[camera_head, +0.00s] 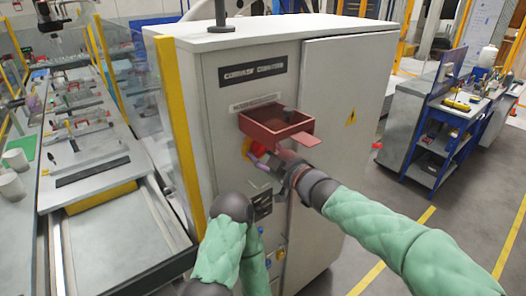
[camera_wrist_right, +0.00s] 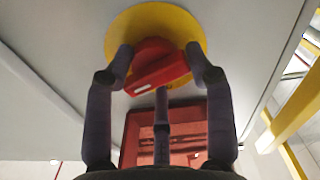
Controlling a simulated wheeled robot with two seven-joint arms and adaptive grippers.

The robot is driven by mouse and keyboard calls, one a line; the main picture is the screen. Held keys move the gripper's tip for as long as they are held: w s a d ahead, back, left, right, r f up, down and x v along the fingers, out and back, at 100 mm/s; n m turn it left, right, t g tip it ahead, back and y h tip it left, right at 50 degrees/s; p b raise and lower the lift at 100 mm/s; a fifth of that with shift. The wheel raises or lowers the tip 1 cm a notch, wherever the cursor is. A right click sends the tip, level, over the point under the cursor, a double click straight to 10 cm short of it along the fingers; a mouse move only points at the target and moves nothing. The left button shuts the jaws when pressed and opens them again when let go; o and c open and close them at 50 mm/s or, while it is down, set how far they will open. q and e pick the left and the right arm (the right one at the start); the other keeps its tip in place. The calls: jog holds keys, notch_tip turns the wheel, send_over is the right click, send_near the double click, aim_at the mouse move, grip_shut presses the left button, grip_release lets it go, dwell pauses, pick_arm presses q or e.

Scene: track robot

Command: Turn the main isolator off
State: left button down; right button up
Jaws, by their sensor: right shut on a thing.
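The main isolator is a red rotary handle (camera_wrist_right: 158,68) on a round yellow plate (camera_wrist_right: 190,22) on the cabinet front. In the right wrist view the handle lies at a slant, with a white mark near one end. My right gripper (camera_wrist_right: 160,62) is shut on the handle, with a finger at each side and a third finger by its edge. In the head view the right gripper (camera_head: 262,158) largely hides the handle, and a bit of yellow plate shows. My left arm comes up in front of the lower cabinet; its gripper cannot be made out.
An open red box (camera_head: 277,124) juts from the grey cabinet (camera_head: 225,75) just above the isolator and close over my right gripper. A yellow post (camera_head: 180,125) stands at the cabinet's left edge. A blue workbench (camera_head: 425,125) stands at right.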

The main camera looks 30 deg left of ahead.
jog(key=n, duration=0.1)
jog(key=n+b, duration=0.1)
jog(key=n, duration=0.1)
jog(key=shift+w+d+r+n, duration=0.1)
jog(key=shift+r+n, duration=0.1)
jog(key=shift+n, duration=0.1)
jog(key=n+b, duration=0.1)
jog(key=n, duration=0.2)
jog(key=shift+n, duration=0.3)
jog(key=n+b, duration=0.2)
jog(key=n, duration=0.2)
jog(key=shift+r+n+b, duration=0.1)
jog(key=shift+n+b, duration=0.4)
jog(key=shift+n, duration=0.6)
jog(key=shift+r+n, duration=0.1)
jog(key=shift+n, duration=0.2)
jog(key=shift+c, duration=0.2)
jog(key=o, duration=0.8)
jog(key=shift+o, duration=1)
jog(key=shift+f, duration=0.2)
jog(key=shift+f, duration=0.2)
